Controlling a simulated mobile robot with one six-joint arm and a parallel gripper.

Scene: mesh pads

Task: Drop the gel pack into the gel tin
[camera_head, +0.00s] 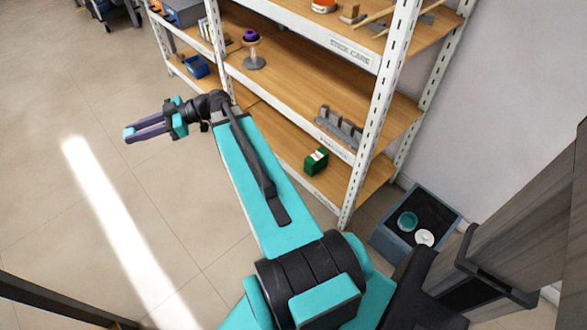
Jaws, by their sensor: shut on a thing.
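My gripper (143,132) is at the left, held out over open floor, well apart from the shelves. It is shut on a long, dull purple thing (150,128), probably the gel pack; the view is too small to be sure. No tin is clearly marked as the gel tin. A round teal container (407,221) sits in a grey floor bin at the lower right, beside a round white thing (424,238). A green box (316,161) with a pale top stands on the lowest shelf.
The white-framed shelf unit (378,125) with wooden boards fills the upper middle. A blue bin (196,66), a purple-topped stand (252,50) and a grey slotted block (339,126) stand on it. The grey bin (386,238) is on the floor.

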